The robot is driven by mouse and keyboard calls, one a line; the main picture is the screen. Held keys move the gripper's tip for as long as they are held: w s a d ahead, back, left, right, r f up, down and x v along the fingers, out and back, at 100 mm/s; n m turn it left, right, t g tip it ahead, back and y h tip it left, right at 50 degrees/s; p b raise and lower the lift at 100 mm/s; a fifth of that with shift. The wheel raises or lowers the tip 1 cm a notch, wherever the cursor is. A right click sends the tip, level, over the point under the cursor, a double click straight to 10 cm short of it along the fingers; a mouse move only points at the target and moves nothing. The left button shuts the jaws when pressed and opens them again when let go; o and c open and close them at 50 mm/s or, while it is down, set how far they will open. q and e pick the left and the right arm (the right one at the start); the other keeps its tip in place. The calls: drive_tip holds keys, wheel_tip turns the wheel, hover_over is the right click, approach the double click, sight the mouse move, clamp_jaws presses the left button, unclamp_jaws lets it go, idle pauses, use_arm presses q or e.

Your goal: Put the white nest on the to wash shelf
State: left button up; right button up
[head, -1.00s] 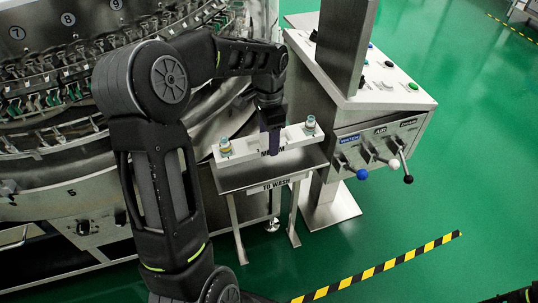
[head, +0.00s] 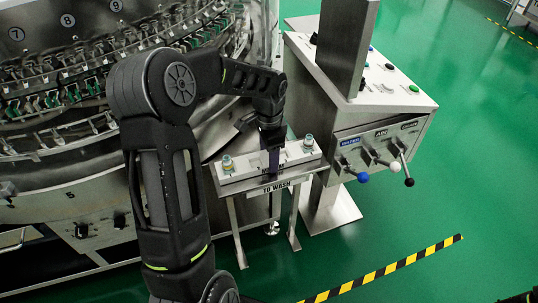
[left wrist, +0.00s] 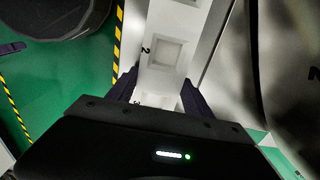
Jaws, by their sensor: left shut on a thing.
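The white nest (head: 296,156) is a long white block with a small vial (head: 227,163) at its left end and another (head: 308,142) at its right end. It is over the to wash shelf (head: 259,193), a small metal stand with a "TO WASH" label; I cannot tell whether it touches the shelf top. My left gripper (head: 271,172) is shut on the nest near its middle, from above. In the left wrist view the two dark fingers (left wrist: 160,90) straddle the nest (left wrist: 186,20), which shows square recesses and numbers. My right gripper is not in view.
The large rotary washer (head: 60,190) stands to the left of the shelf. A control console (head: 372,128) with blue, white and black levers stands close on the right. Green floor (head: 430,210) with a striped line (head: 385,268) is free in front.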

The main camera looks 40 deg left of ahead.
use_arm(q)
drive_tip(key=shift+f, duration=0.1)
drive_tip(key=o, duration=1.6)
drive_tip(key=shift+r, duration=0.25)
wheel_tip(320, 180, up, 12)
drive_tip(key=p, duration=0.1)
drive_tip(key=shift+p, duration=0.35)
drive_tip(key=shift+f, duration=0.15)
